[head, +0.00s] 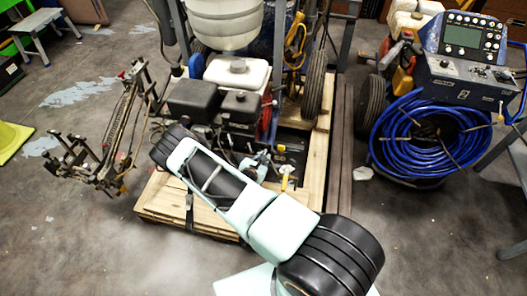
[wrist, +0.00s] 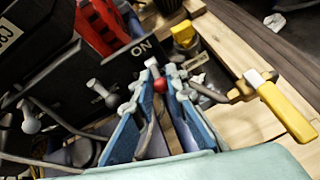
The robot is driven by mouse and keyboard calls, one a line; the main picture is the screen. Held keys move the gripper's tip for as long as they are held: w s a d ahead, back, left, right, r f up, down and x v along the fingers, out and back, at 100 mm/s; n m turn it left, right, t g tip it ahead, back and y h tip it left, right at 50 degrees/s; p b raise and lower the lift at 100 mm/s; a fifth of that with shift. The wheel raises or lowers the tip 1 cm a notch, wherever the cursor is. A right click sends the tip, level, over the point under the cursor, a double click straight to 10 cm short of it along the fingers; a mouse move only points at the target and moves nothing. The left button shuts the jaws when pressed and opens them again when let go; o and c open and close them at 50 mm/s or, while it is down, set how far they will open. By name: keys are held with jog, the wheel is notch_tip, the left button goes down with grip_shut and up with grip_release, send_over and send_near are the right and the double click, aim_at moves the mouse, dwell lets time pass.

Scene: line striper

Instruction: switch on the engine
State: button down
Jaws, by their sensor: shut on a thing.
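The engine (head: 240,108) of the line striper sits on a wooden pallet in the middle of the head view. In the wrist view, a black panel (wrist: 128,66) carries the white word ON. In the head view my gripper (head: 262,166) is low at the engine's front, where the knob cannot be made out.
A yellow-handled lever (wrist: 287,112) is at the right. A blue hose coil (head: 425,138) stands right of the pallet (head: 170,205). The floor in front is clear.

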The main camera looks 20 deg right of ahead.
jog(key=r+g+y+p, duration=0.1)
jog(key=p, duration=0.1)
jog(key=shift+w+r+g+p, duration=0.15)
jog(key=shift+g+p, duration=0.15)
jog(key=shift+g+y+p, duration=0.6)
jog(key=shift+g+y, duration=0.1)
jog(key=shift+g, duration=0.1)
jog(key=shift+w, duration=0.1)
jog(key=c, duration=1.9)
grip_release()
jog(key=shift+c, duration=0.2)
jog(key=shift+r, duration=0.1)
jog(key=v, duration=1.2)
